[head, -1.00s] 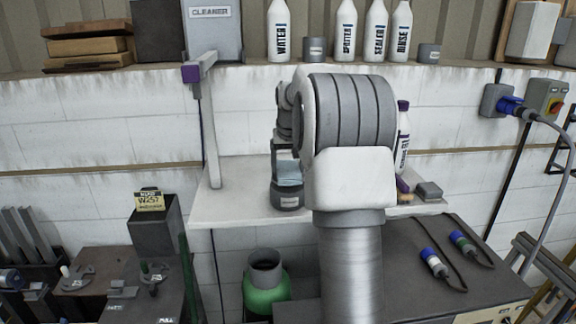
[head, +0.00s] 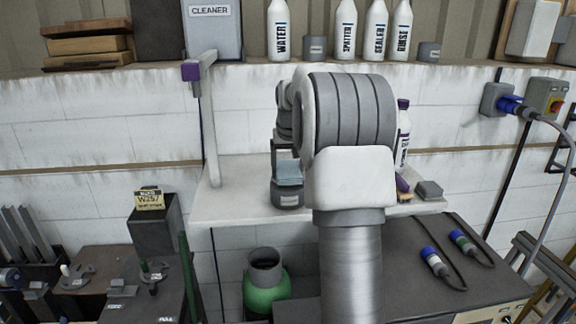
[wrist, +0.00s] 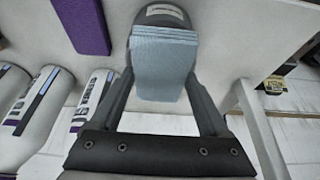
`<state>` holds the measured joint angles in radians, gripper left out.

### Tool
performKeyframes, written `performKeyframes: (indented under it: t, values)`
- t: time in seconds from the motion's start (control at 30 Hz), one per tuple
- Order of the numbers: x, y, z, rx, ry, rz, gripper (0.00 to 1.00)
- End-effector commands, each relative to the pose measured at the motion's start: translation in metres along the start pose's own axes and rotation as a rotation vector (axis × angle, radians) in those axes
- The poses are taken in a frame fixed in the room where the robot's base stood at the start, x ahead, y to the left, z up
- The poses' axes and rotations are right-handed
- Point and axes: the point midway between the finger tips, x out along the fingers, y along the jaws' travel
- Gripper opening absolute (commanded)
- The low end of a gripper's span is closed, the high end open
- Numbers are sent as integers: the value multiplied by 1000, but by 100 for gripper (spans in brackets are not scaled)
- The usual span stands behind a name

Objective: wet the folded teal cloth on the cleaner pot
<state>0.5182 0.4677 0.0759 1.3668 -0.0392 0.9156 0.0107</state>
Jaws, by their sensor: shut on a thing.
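The folded teal cloth (wrist: 165,62) is held between the two fingers of my gripper (wrist: 163,80) in the wrist view. Its far end lies over the mouth of the dark cleaner pot (wrist: 165,14), whose label shows beyond it. In the head view the cloth (head: 289,174) hangs at the top of the pot (head: 287,198), which stands upright on the white shelf. The cloth seems to meet the pot's rim. How far it dips inside is hidden. My arm covers part of the shelf to the right.
A white post (head: 211,125) rises from the shelf (head: 235,207) left of the pot. A bottle (head: 403,135), a purple-handled item (head: 403,187) and a grey block (head: 429,190) stand to the right. A green vessel (head: 266,292) sits below. The shelf left of the pot is clear.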

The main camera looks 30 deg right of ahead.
Motion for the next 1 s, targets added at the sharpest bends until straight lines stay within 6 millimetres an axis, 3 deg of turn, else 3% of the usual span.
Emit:
performKeyframes:
  t: [1.0]
  values:
    - [-65, 0, -27, 0, 0, 0, 34]
